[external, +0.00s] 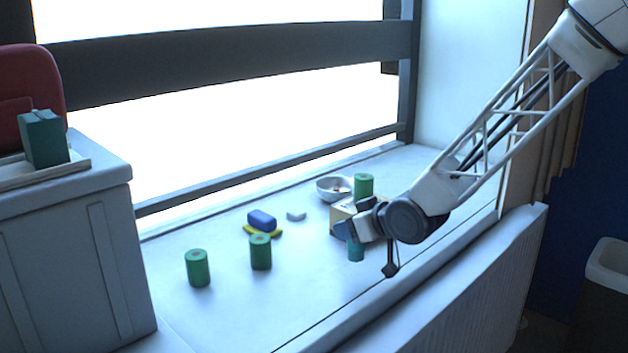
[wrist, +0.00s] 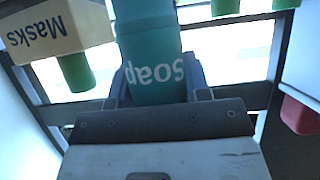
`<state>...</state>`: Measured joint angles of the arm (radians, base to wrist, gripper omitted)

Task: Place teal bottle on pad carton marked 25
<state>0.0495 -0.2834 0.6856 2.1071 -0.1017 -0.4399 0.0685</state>
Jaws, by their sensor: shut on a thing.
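The teal bottle (wrist: 152,50), lettered "Soap", is between the jaws of my gripper (wrist: 160,82) in the wrist view; its lettering appears upside down. In the external view my gripper (external: 356,226) is over the right part of the white ledge, with the teal bottle (external: 356,250) showing below it. A pale yellow carton (external: 342,212) is just behind my gripper, partly hidden by it. The wrist view shows a carton (wrist: 55,30) lettered "Masks" at upper left. I cannot read a 25 on any carton.
Two green cylinders (external: 198,268) (external: 261,252) stand on the ledge, left of my gripper. Another green cylinder (external: 363,186) is at the carton. A white bowl (external: 333,188), a blue object (external: 262,220) on a yellow piece and a small pale object (external: 296,216) lie behind. A green box (external: 43,138) sits far left.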

